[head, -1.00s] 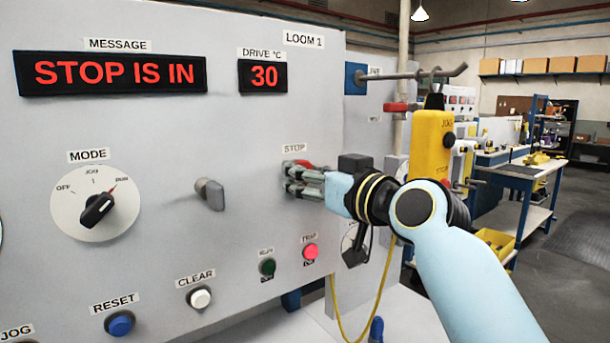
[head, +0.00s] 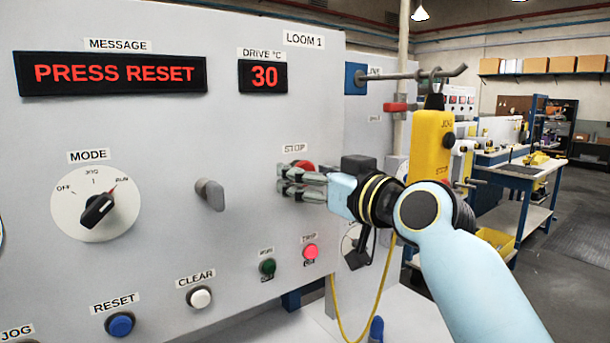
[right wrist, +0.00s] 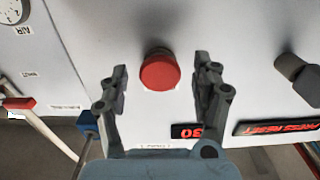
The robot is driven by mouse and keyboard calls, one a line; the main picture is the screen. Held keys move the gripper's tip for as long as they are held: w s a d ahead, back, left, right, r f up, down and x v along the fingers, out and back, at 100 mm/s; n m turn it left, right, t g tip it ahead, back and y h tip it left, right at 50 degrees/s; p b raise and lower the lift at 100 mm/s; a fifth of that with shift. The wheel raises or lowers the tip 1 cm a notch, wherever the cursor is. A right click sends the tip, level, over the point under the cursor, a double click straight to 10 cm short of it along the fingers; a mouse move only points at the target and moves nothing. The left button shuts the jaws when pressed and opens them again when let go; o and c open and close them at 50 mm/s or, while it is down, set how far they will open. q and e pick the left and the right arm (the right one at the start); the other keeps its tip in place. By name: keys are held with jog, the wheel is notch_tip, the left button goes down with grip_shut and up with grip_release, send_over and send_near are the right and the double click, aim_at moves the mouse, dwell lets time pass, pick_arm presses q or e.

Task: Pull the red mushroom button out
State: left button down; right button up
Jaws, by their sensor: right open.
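The red mushroom button (head: 304,168) stands out from the grey panel (head: 240,130) under the STOP label, partly hidden behind my right gripper in the head view. My right gripper (head: 280,183) is in front of the button. In the right wrist view the round red button (right wrist: 160,72) shows whole, and the fingers of the right gripper (right wrist: 164,80) are open on either side of it with gaps, not closed on it. The message display (head: 115,74) reads PRESS RESET. My left gripper is not in view.
A grey lever knob (head: 211,194) sticks out left of the gripper. A mode dial (head: 95,205), a blue reset button (head: 120,324), a white clear button (head: 200,298) and a lit red trip lamp (head: 311,251) are on the panel. A yellow pendant (head: 432,146) hangs to the right.

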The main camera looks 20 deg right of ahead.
jog(key=p+v, duration=0.1)
jog(key=v, duration=0.7)
